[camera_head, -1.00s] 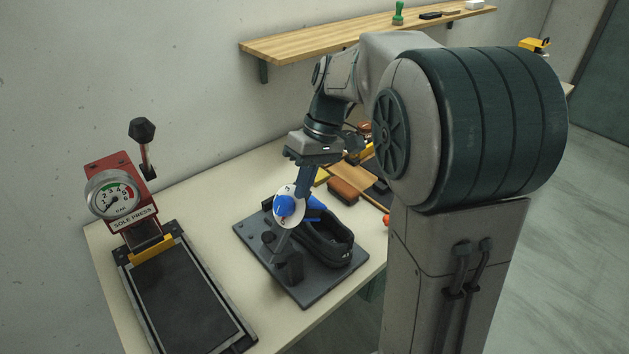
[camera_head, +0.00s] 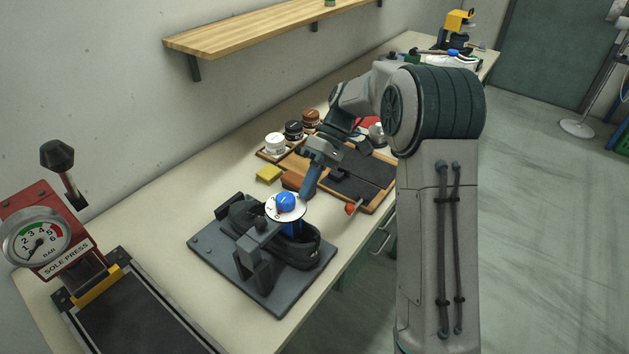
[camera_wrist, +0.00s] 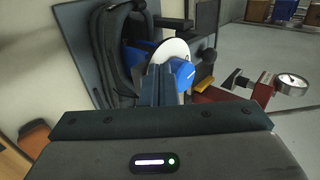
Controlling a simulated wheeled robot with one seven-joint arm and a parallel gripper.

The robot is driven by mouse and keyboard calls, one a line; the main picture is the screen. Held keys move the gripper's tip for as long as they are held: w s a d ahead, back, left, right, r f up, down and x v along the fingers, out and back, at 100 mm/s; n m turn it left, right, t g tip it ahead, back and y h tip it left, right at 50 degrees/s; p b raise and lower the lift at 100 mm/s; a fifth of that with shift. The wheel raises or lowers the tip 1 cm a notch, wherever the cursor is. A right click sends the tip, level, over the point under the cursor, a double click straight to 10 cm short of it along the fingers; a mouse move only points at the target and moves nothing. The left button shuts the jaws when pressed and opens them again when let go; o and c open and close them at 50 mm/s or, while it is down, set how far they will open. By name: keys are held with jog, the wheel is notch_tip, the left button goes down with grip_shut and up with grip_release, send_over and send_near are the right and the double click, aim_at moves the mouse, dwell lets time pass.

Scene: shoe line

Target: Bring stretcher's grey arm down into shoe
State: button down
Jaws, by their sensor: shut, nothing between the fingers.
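The stretcher stands on a dark grey base plate (camera_head: 205,241) on the bench. The black shoe (camera_head: 312,249) lies on the plate; it also shows in the wrist view (camera_wrist: 112,45). The stretcher's grey arm (camera_head: 262,243) runs nearly level from its post over the shoe. A white dial (camera_head: 271,212) with a blue knob (camera_head: 286,201) sits on its end and faces up. The blue form (camera_head: 293,230) under the dial is down at the shoe's opening, its lower part hidden. My gripper (camera_head: 303,194) is shut and empty, its fingertips at the dial's edge; contact is unclear.
A red sole press (camera_head: 40,235) stands at the left. Behind my gripper are a yellow block (camera_head: 268,173), several jars (camera_head: 275,143) and a wooden tray (camera_head: 377,208). A wall shelf (camera_head: 255,30) hangs above. Bare bench lies left of the plate.

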jog(key=shift+w+d+f, duration=0.25)
jog(key=shift+d+f, duration=0.1)
jog(key=shift+f, duration=0.4)
jog(key=shift+s+d+f+b, duration=0.1)
jog(key=shift+d+f+b, duration=0.25)
jog(key=shift+f, duration=0.2)
jog(key=w+p+v, duration=0.1)
jog(key=v, duration=1.1)
jog(key=shift+a, duration=0.2)
jog(key=shift+p, duration=0.3)
